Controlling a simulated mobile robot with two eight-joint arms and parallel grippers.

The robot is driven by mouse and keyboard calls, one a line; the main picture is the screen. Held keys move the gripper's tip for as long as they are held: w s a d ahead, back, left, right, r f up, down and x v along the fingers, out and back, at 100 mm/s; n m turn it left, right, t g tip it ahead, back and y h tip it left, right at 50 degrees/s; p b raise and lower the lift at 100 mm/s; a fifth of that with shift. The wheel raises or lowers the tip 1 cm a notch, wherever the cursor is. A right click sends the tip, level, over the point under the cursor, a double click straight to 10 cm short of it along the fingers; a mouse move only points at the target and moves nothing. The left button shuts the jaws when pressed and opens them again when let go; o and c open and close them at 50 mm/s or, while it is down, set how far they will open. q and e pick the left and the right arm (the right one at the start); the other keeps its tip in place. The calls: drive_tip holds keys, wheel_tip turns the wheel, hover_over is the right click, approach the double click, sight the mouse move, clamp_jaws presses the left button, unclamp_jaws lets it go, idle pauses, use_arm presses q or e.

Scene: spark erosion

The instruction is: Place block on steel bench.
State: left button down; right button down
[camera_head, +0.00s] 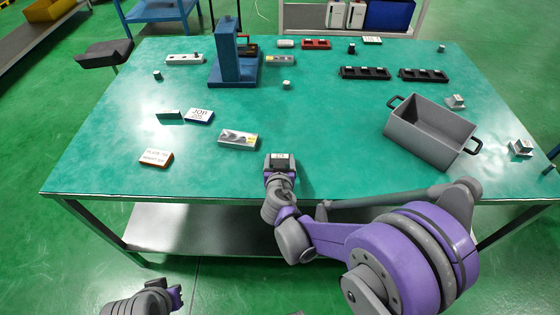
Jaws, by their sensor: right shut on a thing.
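The steel bench (330,130) has a green top and steel legs and fills the middle of the view. My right gripper (280,163) is over its front edge, near the centre, shut on a small dark block (280,159) with a pale mark on top. The jaws hide much of the block, and I cannot tell whether it touches the bench top. My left gripper (174,297) is low at the bottom left, in front of the bench and below its top; its jaws are too small and cut off to read.
A grey bin (404,141) with black handles stands right of my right gripper. A silver-grey block (238,139) and several label plates (156,159) lie to the left. A blue press (233,70) and black trays (364,73) stand farther back. The bench's middle is clear.

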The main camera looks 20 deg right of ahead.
drive_tip(key=shift+f, duration=0.3)
unclamp_jaws()
drive_tip(key=shift+r, duration=0.1)
drive_tip(key=shift+s+r, duration=0.1)
drive_tip(key=shift+s, duration=0.1)
drive_tip(key=p+v, duration=0.1)
drive_tip(key=v, duration=1)
drive_tip(key=shift+s+r+p, duration=0.15)
drive_tip(key=shift+s+p, duration=0.1)
drive_tip(key=shift+p, duration=0.1)
drive_tip(key=s+d+g, duration=0.3)
drive_tip(key=s+d, duration=0.2)
drive_tip(key=s+f+n+g+y, duration=0.2)
drive_tip(key=s+g, duration=0.3)
drive_tip(key=s, duration=0.9)
drive_tip(key=shift+s+d+n+y, duration=0.2)
drive_tip(key=shift+n+y, duration=0.4)
drive_tip(key=shift+y, duration=0.3)
